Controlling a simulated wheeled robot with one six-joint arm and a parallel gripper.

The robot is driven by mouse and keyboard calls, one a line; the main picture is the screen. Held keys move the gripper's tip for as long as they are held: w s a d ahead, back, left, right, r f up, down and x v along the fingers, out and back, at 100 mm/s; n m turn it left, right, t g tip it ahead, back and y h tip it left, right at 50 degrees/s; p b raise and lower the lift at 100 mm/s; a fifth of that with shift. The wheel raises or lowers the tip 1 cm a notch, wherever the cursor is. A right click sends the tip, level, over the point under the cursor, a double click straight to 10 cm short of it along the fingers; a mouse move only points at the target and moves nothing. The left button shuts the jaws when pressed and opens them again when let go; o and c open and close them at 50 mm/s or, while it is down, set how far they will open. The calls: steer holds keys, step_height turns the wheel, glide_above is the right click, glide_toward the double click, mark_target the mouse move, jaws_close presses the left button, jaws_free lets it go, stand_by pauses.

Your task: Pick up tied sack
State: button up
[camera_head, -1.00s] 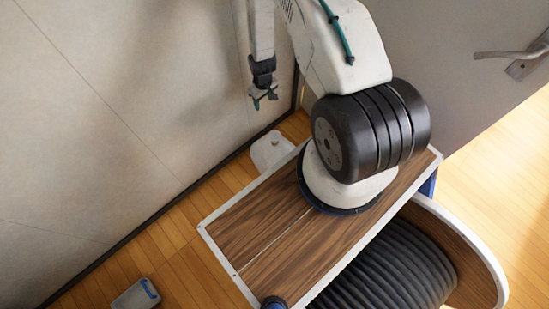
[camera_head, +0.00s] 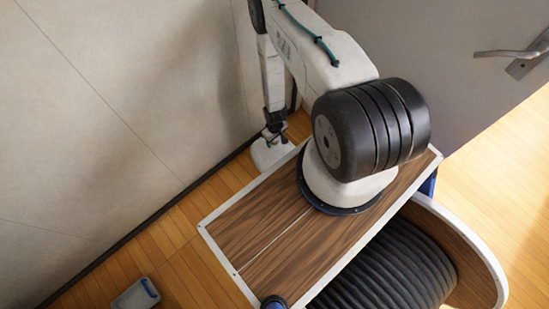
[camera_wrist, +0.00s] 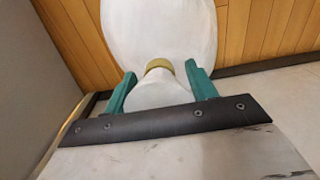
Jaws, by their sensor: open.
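The tied sack (camera_wrist: 160,30) is white, with a tan tie (camera_wrist: 160,65) around its neck, and lies on the wood floor. In the wrist view its neck and flared end are between the two green fingers of my gripper (camera_wrist: 160,84). The fingers are open, with a gap on each side of the neck. In the head view the sack (camera_head: 268,155) is on the floor by the wall, and my gripper (camera_head: 274,136) is right over it, hiding part of it. Contact between fingers and sack cannot be made out.
The wall (camera_head: 100,110) with its dark baseboard runs close to the sack. My wood-topped base is to its right. A grey tray with a blue edge (camera_head: 137,294) lies on the floor at lower left. A grey door (camera_head: 450,60) stands at upper right.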

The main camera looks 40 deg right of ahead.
steer(key=shift+f, duration=0.5)
jaws_close()
steer(key=shift+r, duration=0.15)
